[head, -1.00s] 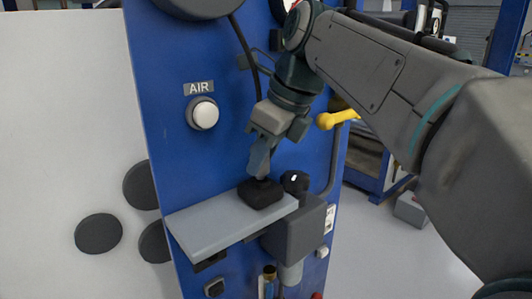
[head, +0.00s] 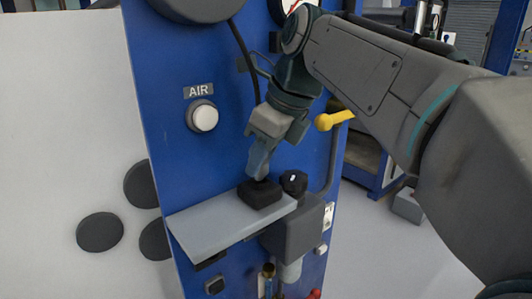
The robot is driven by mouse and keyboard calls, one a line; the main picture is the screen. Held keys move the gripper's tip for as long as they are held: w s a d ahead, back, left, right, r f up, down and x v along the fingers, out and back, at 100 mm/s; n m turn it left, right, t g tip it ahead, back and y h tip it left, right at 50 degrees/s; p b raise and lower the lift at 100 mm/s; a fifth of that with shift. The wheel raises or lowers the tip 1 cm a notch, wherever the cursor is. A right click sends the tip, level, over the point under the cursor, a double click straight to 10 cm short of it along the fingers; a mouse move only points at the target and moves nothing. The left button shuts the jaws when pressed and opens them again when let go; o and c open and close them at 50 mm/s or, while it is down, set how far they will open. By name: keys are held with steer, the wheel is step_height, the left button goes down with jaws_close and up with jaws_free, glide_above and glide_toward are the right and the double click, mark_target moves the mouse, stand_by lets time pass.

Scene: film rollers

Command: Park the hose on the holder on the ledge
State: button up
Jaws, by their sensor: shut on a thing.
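My gripper (head: 260,170) points down over the grey ledge (head: 205,226) on the blue panel. It is shut on the end of the hose (head: 243,50), a thin black line that hangs from above and runs down behind the gripper. The hose's end is mostly hidden by the fingers. The holder (head: 262,195), a low black block, sits on the right part of the ledge. My fingertips are right at the top of the holder. I cannot tell whether the hose end is seated in it or only touches it.
A black knob (head: 294,182) stands just right of the holder, above a grey box (head: 294,236). A yellow-handled lever (head: 325,122) is farther right. A white AIR button (head: 204,118) is on the panel at the left. The ledge's left part is bare.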

steer(key=shift+f, duration=0.55)
steer(key=o, duration=1.1)
steer(key=p+v, duration=0.5)
steer(key=v, duration=0.8)
steer(key=s+d+f+n+h+p, duration=0.2)
steer(key=s+d+f+n+p, duration=0.2)
steer(key=d+f+n+p, duration=0.3)
steer(key=s+d+f+n+t+h+p, duration=0.1)
steer(key=s+d+f+n+p, duration=0.4)
steer(key=n+p, duration=0.5)
steer(key=shift+d+f+n+h, duration=0.6)
steer(key=shift+d+f+n, duration=0.35)
steer(key=shift+d+n, duration=1.35)
steer(key=shift+a+n, duration=0.4)
steer(key=shift+a, duration=0.05)
